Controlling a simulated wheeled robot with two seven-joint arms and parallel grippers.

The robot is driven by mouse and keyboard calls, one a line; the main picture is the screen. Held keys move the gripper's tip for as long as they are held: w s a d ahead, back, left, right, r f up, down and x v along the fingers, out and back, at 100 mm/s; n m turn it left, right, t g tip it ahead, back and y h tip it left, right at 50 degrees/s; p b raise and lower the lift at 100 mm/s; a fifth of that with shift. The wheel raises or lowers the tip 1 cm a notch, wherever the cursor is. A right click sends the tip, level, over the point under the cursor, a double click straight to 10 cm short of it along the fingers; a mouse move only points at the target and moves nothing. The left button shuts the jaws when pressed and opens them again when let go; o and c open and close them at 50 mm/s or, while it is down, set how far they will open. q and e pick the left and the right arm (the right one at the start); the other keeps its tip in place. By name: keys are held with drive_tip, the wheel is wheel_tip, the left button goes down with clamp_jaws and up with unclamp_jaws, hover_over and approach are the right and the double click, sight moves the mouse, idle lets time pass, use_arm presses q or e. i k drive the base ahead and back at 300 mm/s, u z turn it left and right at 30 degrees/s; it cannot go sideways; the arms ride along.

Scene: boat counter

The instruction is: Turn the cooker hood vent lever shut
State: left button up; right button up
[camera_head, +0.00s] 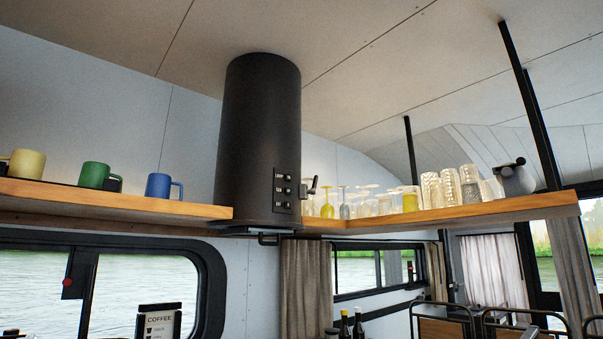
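The cooker hood (258,140) is a tall black cylinder running up to the ceiling in the middle of the view. A small dark control panel (284,190) with several knobs sits low on its right front. A small black lever (309,187) sticks out from the hood's right side beside the panel, its end tilted upward. I cannot tell from its tilt whether the vent is open or shut. A black bar or handle (268,238) hangs under the hood's bottom edge. Neither of my grippers is in view.
A wooden shelf (110,202) meets the hood on the left and carries a yellow mug (27,165), a green mug (95,176) and a blue mug (160,186). The right shelf (470,212) holds several glasses close to the lever. Black posts (532,105) rise to the ceiling.

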sight(313, 190)
drive_tip(key=u, duration=1)
drive_tip(key=i, duration=0.8)
drive_tip(key=z, duration=0.55)
